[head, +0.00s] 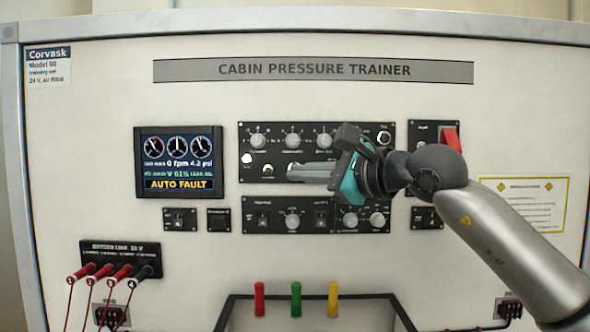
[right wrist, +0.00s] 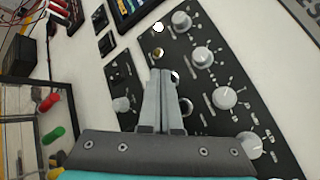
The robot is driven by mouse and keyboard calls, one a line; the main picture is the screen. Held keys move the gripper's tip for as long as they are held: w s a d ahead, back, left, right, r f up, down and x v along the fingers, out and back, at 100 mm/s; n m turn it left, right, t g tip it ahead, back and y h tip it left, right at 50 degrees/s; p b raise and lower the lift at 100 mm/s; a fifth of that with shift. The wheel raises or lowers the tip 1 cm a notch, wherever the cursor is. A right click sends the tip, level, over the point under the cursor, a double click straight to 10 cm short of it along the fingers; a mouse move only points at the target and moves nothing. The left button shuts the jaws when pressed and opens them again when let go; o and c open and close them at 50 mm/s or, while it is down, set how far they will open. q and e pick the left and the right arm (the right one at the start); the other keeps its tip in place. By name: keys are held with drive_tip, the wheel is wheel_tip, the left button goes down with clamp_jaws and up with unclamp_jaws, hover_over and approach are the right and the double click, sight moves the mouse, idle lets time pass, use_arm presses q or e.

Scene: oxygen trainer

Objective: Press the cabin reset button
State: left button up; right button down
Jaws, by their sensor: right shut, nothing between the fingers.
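The upper black control panel (head: 279,156) on the trainer's front carries knobs, a small brass toggle (head: 267,170) and a round white button (head: 246,158) at its left edge. A round dark-centred button (head: 384,138) with a pale ring sits at its top right. I cannot read which control is the cabin reset button. My right gripper (head: 289,172) is shut and empty, fingers pointing left across the panel's lower part and hiding some of it. In the right wrist view its fingertips (right wrist: 161,73) overlap the panel (right wrist: 208,80); contact cannot be told. My left gripper is out of view.
A display (head: 180,162) reads AUTO FAULT. A guarded red switch (head: 450,138) is at the right. A lower knob panel (head: 265,215) lies below my gripper. Red, green and yellow handles (head: 296,299) stand lower down. Cabled plugs (head: 113,270) are at lower left.

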drive_tip(key=shift+w, duration=0.5)
idle(0.8)
idle(0.4)
drive_tip(key=shift+s+b, duration=0.65)
drive_tip(key=shift+s, duration=0.15)
drive_tip(key=s+b, duration=0.4)
drive_tip(key=s, duration=0.1)
